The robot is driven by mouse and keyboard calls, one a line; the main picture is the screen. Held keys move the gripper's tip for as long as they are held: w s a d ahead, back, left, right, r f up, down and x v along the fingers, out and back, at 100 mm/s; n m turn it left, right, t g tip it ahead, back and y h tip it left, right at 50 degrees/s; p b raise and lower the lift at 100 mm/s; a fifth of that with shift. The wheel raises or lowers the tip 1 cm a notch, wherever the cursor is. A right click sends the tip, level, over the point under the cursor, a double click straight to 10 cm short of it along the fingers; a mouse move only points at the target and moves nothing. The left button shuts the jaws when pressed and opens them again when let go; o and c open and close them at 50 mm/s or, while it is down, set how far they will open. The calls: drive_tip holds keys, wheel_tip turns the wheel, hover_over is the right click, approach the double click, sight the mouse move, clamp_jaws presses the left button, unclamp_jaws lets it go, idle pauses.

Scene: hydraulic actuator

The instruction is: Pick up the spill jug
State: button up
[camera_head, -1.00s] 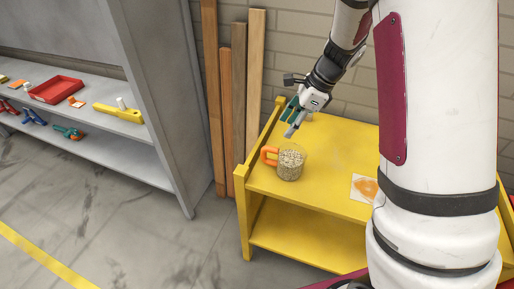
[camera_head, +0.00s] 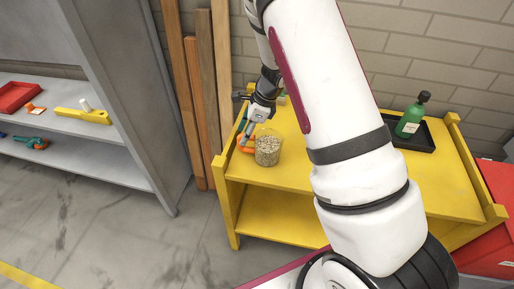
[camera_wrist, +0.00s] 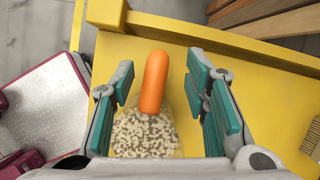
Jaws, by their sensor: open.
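The spill jug (camera_head: 267,151) is a clear jug filled with speckled beige granules, with an orange handle (camera_head: 245,146). It stands upright on the yellow cart's top (camera_head: 285,176), near its left end. In the wrist view the jug's granules (camera_wrist: 146,135) show below the orange handle (camera_wrist: 154,82). My gripper (camera_wrist: 164,98) is open, with its teal finger pads on either side of the handle and a gap on both sides. In the head view my gripper (camera_head: 250,132) is at the jug's handle, partly hiding it.
A green bottle (camera_head: 411,116) stands in a black tray (camera_head: 423,139) on the cart's right side. Wooden planks (camera_head: 205,80) lean on the wall behind the cart. A grey shelf (camera_head: 105,130) with tools stands left. A red container (camera_head: 492,225) is at the right.

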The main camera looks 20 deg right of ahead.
drive_tip(key=x, duration=0.4)
drive_tip(key=shift+a+f, duration=0.1)
drive_tip(key=shift+a, duration=0.1)
drive_tip(key=shift+c, duration=0.2)
clamp_jaws()
